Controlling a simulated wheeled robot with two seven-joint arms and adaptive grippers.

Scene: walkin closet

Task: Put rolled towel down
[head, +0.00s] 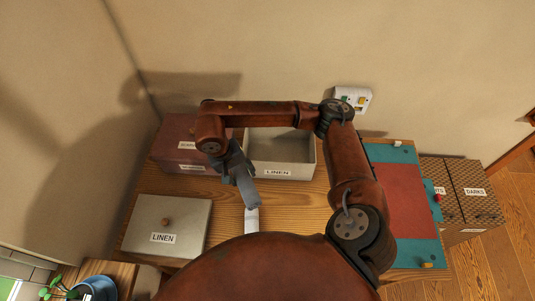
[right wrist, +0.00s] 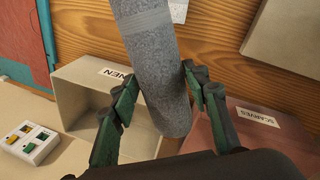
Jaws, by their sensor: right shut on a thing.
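My right gripper (head: 230,166) is shut on the grey rolled towel (head: 248,191). In the right wrist view the towel (right wrist: 155,65) lies between the two dark green fingers (right wrist: 165,100), with its striped end pointing away. The towel is tilted and hangs above the wooden table, just in front of the left front corner of the open LINEN box (head: 305,168). The box's visible inside looks empty. The box also shows in the right wrist view (right wrist: 88,78). My left gripper is not in view.
A closed mauve SCARVES box (head: 172,150) stands left of the LINEN box. A grey LINEN lid (head: 190,215) lies front left. A small white thing (head: 252,220) is below the towel. A red and teal mat (head: 405,205) covers the right side. A white switch plate (head: 352,98) is behind.

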